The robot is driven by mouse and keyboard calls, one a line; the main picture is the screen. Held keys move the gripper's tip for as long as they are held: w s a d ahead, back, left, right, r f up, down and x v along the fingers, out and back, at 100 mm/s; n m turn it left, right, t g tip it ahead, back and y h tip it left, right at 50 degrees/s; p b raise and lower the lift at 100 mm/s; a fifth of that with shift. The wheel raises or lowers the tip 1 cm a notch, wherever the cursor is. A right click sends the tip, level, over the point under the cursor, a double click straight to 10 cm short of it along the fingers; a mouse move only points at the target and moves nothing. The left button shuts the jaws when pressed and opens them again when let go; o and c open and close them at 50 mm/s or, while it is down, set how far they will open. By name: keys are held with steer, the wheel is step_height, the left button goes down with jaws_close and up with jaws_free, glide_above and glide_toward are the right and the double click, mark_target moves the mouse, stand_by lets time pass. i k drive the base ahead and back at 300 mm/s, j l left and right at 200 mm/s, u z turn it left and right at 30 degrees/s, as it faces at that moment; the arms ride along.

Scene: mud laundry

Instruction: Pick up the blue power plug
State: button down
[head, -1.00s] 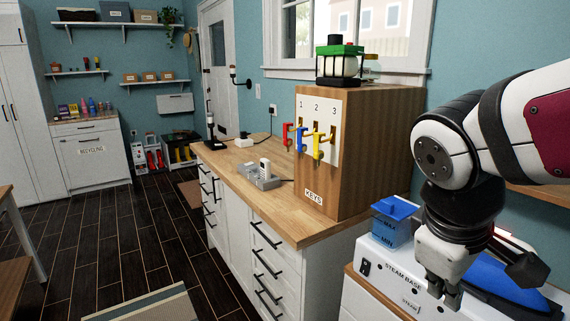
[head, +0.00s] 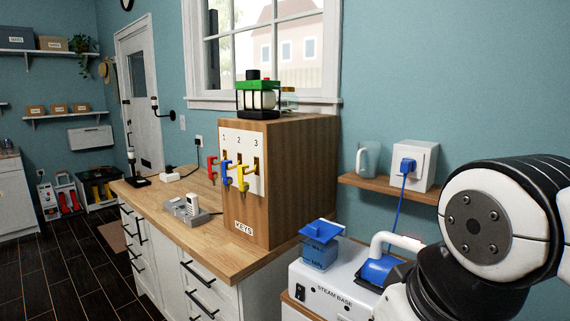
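The blue power plug (head: 407,166) sits at the front of a white socket box (head: 429,160) on a small wooden wall shelf (head: 370,186). A blue cord (head: 398,212) hangs from the plug down toward the steam iron. My arm fills the lower right of the head view, to the right of and below the plug. My gripper is out of the frame, so its opening does not show.
The white steam base (head: 325,282) with a blue tank (head: 320,247) and blue iron (head: 380,270) stands below the shelf. A clear jug (head: 368,160) is left of the socket box. The wooden key cabinet (head: 288,190) stands further left on the counter (head: 190,225).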

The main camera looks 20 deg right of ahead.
mark_target(407, 166)
steer(key=z, duration=0.8)
steer(key=k+j, duration=0.1)
steer(key=j, duration=0.4)
steer(key=k+j, duration=0.1)
steer(key=j, duration=0.35)
steer(key=k+j, duration=0.1)
steer(key=j, duration=0.4)
steer(key=i+j, duration=0.75)
steer(key=i, duration=0.7)
